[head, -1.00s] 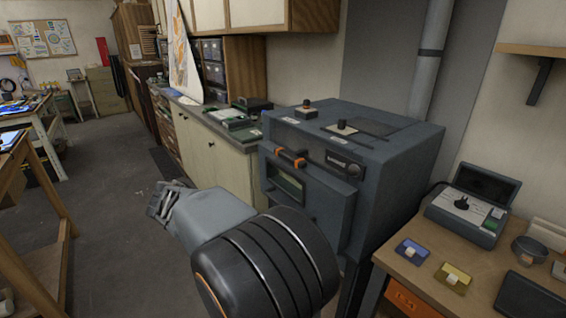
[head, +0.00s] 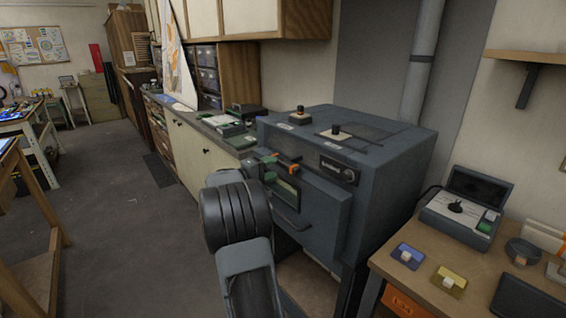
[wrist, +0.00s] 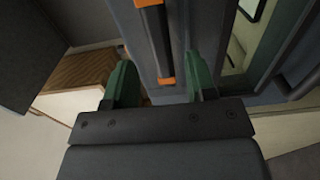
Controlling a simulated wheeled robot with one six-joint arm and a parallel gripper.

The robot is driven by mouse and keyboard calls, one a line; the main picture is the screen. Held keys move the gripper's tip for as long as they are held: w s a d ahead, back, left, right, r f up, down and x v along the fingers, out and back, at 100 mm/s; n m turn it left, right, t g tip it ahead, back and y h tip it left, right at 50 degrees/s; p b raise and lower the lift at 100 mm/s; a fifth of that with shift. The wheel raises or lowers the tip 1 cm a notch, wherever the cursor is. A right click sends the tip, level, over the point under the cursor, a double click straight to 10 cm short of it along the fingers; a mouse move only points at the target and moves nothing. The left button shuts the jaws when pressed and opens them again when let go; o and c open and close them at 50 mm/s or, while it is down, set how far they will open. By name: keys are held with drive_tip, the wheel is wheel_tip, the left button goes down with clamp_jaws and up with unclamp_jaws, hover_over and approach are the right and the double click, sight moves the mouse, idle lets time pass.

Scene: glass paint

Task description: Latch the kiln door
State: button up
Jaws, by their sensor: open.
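The kiln (head: 385,195) is a blue-grey box right of centre in the head view. Its front door (head: 325,205) has a small window (head: 288,192) and a dark bar handle (head: 292,220); it looks closed against the body. The latch (head: 287,158), a dark bar with orange ends, is at the door's upper left, partly hidden by my gripper. My gripper (head: 268,166) is in front of it. In the wrist view, the latch (wrist: 159,45) lies between the open green fingers of my gripper (wrist: 161,78), nearer the right one. I cannot tell whether either finger touches it.
A worktable (head: 385,262) with a control box (head: 462,208), a blue block (head: 407,257) and a yellow block (head: 449,281) stands right of the kiln. A cabinet counter (head: 205,125) runs along the wall behind it. The floor (head: 125,230) to the left is open.

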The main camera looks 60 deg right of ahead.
sight(280, 165)
drive_tip(key=shift+p+x, duration=0.45)
drive_tip(key=shift+x, duration=2.35)
clamp_jaws()
